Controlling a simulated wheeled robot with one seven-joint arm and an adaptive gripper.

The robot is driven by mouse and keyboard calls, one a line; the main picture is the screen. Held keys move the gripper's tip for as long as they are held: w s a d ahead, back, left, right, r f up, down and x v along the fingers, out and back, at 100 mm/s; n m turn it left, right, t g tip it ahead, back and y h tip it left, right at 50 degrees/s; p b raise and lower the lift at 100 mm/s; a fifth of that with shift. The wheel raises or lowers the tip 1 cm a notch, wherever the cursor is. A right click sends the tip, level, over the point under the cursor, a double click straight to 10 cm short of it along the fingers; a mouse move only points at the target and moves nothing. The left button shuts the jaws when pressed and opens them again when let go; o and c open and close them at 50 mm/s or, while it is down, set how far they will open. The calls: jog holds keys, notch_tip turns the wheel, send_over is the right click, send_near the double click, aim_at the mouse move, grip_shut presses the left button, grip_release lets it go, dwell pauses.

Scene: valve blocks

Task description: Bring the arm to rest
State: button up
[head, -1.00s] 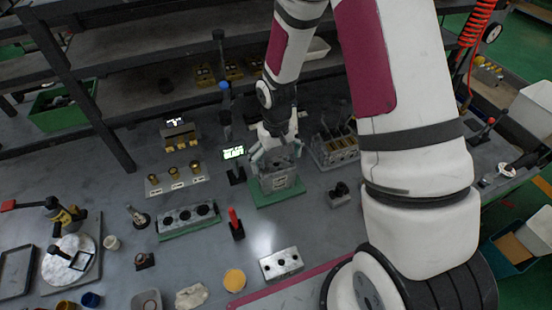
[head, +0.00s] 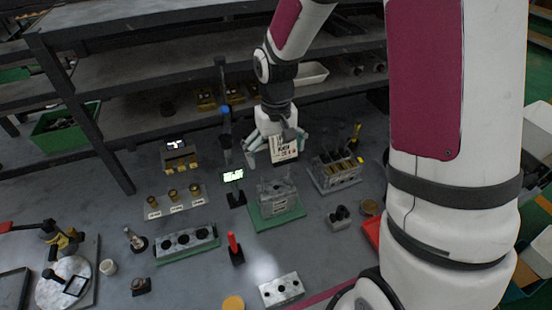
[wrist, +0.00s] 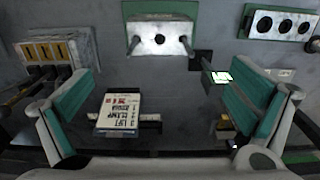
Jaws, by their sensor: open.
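My gripper (head: 276,150) is open and empty, with its green-padded fingers spread wide. It hangs above and behind the grey metal block (head: 278,192), apart from it. The block sits on a green base (head: 277,220) on the bench. In the wrist view, my gripper (wrist: 160,100) shows a finger at each side with nothing gripped. The block (wrist: 158,40) appears at the top there, on its green base, beyond the fingertips. My arm reaches in from the right in the head view.
A white text card (head: 284,149) shows close behind the gripper; its distance is unclear. Shelves (head: 170,75) run behind.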

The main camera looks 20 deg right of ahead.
dwell(0.4)
jog(key=s+r+t, duration=0.2)
jog(key=s+r, duration=0.2)
jog(key=r, duration=0.4)
jog(key=s+r+t, duration=0.1)
jog(key=s+r, duration=0.3)
jog(key=r, duration=0.4)
jog(key=s+r+t, duration=0.2)
jog(key=s+r, duration=0.5)
jog(key=s, duration=0.4)
jog(key=shift+s+t, duration=0.3)
jog(key=shift+s, duration=0.05)
